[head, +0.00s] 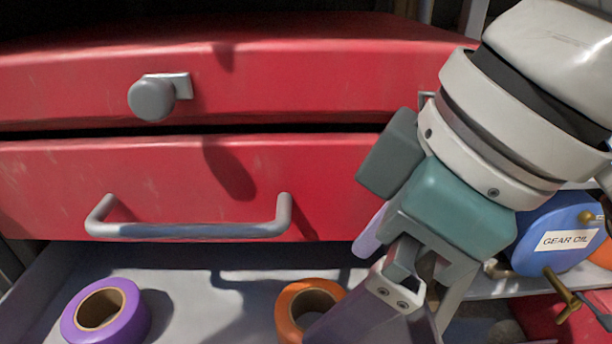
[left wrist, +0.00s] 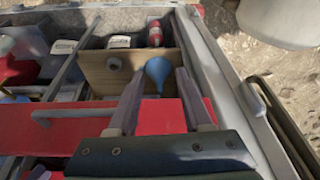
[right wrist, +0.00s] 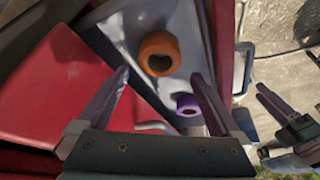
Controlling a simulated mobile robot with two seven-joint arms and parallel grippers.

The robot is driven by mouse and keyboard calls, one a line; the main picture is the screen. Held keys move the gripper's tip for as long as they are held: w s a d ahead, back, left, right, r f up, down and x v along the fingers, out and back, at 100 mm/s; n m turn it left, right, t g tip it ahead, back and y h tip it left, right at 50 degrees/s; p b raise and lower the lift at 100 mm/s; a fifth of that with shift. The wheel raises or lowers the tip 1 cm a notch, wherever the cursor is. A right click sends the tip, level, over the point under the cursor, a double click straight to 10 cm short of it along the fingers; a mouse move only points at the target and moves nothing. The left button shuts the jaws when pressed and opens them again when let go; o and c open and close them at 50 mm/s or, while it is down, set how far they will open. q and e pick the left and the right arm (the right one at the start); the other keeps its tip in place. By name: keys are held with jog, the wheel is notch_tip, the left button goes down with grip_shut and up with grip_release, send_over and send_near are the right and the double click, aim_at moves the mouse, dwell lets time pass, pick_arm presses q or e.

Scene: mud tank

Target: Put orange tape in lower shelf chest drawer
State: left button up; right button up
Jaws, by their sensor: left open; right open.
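The orange tape (head: 285,312) lies on the grey floor of an open, red-walled compartment that looks like a pulled-out drawer (head: 215,300), below the closed-looking red drawers. It also shows in the right wrist view (right wrist: 157,41), ahead of and between my fingers. My right gripper (head: 395,300) is open and empty, just right of the tape in the head view, partly in front of its edge. My left gripper (left wrist: 158,90) is open and empty over another part of the place and is outside the head view.
A purple tape (head: 137,315) lies left of the orange one. A red drawer with a bar handle (head: 190,231) and one with a knob (head: 152,99) stand above. A blue gear oil container (head: 545,240) is at right. A blue funnel-like item (left wrist: 158,70) is ahead of my left fingers.

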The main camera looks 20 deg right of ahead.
jog(key=v, duration=0.5)
jog(key=shift+r, duration=0.15)
dwell(0.4)
dwell(0.7)
